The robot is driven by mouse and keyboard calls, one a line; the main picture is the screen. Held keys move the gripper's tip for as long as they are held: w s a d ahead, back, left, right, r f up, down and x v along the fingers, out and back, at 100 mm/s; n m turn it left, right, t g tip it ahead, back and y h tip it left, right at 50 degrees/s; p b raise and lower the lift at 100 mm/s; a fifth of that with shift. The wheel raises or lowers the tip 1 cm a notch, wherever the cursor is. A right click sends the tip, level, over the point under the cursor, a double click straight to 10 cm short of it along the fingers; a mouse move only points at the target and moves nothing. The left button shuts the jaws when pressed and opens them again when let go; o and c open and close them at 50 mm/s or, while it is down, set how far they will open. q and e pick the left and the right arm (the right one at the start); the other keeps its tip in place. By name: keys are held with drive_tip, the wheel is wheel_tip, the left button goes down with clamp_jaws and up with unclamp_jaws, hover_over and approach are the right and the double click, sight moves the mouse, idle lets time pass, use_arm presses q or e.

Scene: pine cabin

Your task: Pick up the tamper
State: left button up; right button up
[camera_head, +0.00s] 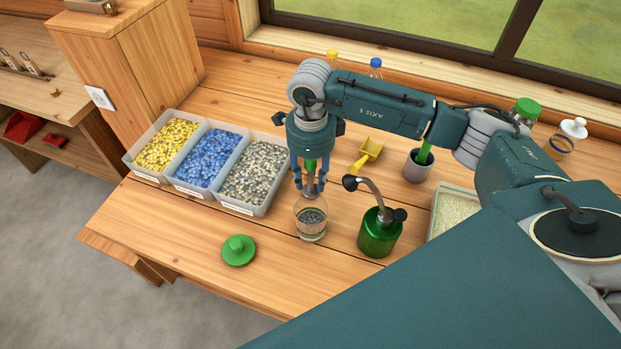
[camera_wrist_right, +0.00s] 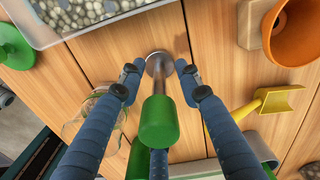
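The tamper has a green handle (camera_wrist_right: 158,122), a metal shaft and a round metal foot (camera_wrist_right: 157,64). It stands on the wooden table behind the glass jar; in the head view its green handle (camera_head: 310,165) shows between my fingers. My right gripper (camera_head: 310,186) reaches down over it. In the wrist view the right gripper's fingers (camera_wrist_right: 158,78) are spread on either side of the tamper, with visible gaps to the shaft. The right gripper is open and holds nothing. My left gripper is not in view.
The glass jar (camera_head: 311,226) with grey pebbles is just in front of the gripper. A bin of grey pebbles (camera_head: 266,209) is left. A green lid (camera_head: 238,250) lies in front.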

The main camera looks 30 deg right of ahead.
drive_tip(key=shift+f, duration=0.65)
clamp_jaws()
